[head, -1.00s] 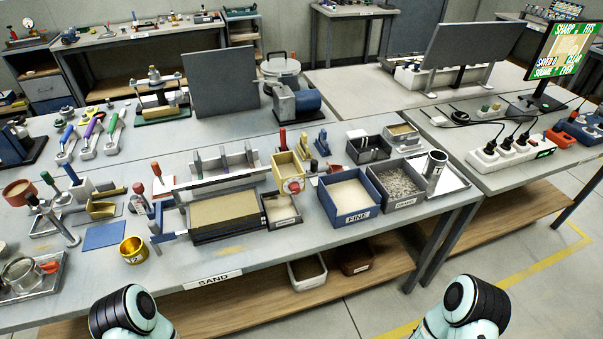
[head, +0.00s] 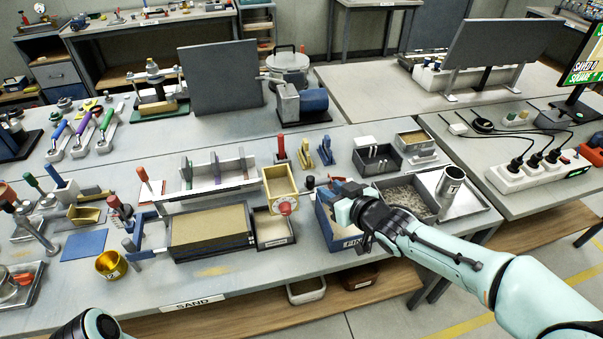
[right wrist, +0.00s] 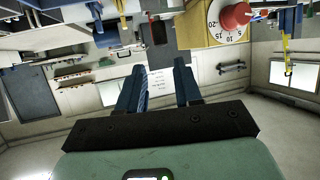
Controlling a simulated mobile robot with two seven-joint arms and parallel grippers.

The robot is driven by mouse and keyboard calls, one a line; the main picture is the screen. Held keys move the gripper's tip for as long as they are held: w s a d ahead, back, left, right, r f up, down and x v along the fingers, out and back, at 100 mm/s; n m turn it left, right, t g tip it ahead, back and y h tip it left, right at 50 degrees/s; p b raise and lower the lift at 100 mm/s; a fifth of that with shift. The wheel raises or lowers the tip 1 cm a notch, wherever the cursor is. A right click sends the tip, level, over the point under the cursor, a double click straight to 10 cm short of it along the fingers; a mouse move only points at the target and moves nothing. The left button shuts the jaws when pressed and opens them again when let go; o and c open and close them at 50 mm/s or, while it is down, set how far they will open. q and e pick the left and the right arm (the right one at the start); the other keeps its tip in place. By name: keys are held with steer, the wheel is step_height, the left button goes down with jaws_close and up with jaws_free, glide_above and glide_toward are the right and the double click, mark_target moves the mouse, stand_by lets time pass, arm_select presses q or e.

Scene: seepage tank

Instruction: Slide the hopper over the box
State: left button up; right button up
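The yellow hopper (head: 281,184) with a red knob on its front stands at the right end of the rail, right of the box. The sand-filled box (head: 212,250) sits below the rail, left of the hopper. My right gripper (head: 328,192) is right of the hopper, above the FINE bin, and apart from the hopper. In the right wrist view its blue fingers (right wrist: 160,68) are spread with nothing between them. The hopper's dial and knob (right wrist: 210,22) show up and to the right of the fingers there. My left gripper is out of view.
A small sand tray (head: 273,239) adjoins the box on the right. The FINE bin (head: 345,240) is partly hidden by my right arm, beside a gravel bin (head: 405,192). A brass cup (head: 111,264) stands at front left. Upright handled tools stand behind the hopper.

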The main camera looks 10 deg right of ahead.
mark_target(312, 181)
steer(key=b+x, duration=0.2)
steer(key=x, duration=0.1)
steer(key=f+b+x, duration=0.1)
steer(key=b+x, duration=0.1)
steer(key=x, duration=0.1)
steer(key=shift+s+a, duration=0.1)
steer(key=shift+a, duration=0.1)
steer(key=b+x, duration=0.1)
steer(key=x, duration=0.4)
steer(key=shift+r+b, duration=0.2)
steer(key=shift+b, duration=0.2)
steer(key=shift+w+f, duration=0.15)
steer(key=shift+w, duration=0.45)
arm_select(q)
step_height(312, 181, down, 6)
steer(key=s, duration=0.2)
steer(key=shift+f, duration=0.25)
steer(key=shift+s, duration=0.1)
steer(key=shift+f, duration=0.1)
arm_select(e)
jaws_close()
